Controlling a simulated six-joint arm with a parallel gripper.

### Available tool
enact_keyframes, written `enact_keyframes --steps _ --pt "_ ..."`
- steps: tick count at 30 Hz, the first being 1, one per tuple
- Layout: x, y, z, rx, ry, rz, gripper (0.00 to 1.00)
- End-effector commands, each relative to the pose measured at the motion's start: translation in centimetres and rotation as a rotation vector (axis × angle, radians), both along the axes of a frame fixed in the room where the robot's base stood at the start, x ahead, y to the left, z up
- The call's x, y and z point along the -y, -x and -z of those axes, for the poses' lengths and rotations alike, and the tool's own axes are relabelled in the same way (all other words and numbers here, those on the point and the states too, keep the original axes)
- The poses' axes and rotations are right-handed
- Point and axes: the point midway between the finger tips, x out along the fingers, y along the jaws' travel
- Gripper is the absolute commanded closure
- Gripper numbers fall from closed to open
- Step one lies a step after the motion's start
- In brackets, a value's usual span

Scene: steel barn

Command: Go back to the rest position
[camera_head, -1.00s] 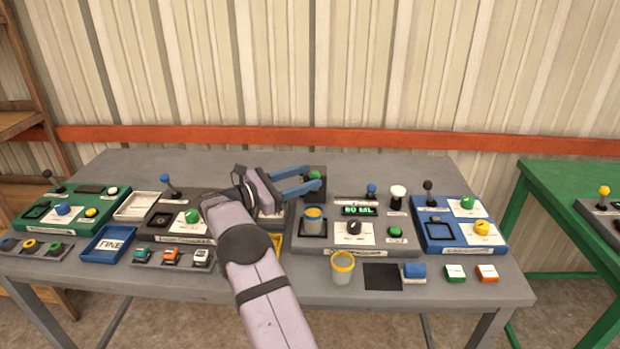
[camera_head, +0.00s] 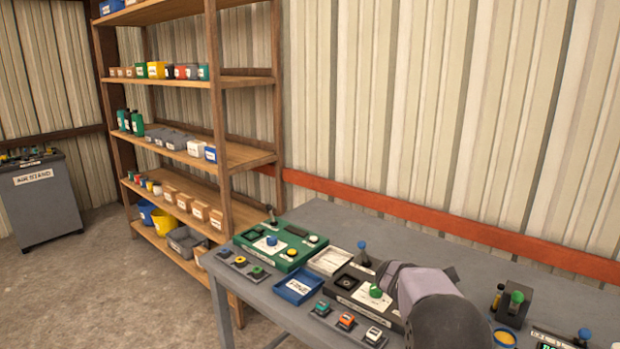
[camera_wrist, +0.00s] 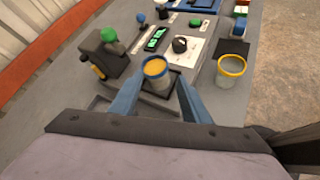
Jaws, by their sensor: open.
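In the wrist view my gripper (camera_wrist: 160,84) is open, its two blue fingers spread apart with nothing held. In the head view my lilac arm (camera_head: 425,290) reaches in over the table at the lower right. It hides its own fingers there.
The grey table (camera_head: 350,222) carries a green panel (camera_head: 291,231), a blue tray (camera_head: 298,287) and small coloured blocks. A second yellow-rimmed cup (camera_wrist: 231,66) and a green-knobbed stand (camera_wrist: 112,45) are near my gripper. A wooden shelf (camera_head: 245,157) stands at left.

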Motion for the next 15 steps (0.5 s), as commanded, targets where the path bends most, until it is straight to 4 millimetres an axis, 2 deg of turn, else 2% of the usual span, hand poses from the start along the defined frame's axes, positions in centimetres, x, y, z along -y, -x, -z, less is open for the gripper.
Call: enact_keyframes --steps 1,5,9,15 --pt "-2.0 1.3 -0.1 0.051 -0.070 0.023 0.57" --pt "-7.8 5.1 1.7 0.195 -0.270 0.132 0.57" --pt "-14.4 9.8 3.1 0.341 -0.467 0.302 0.57" --pt "-22.3 16.1 4.1 0.516 -0.675 0.591 0.57"
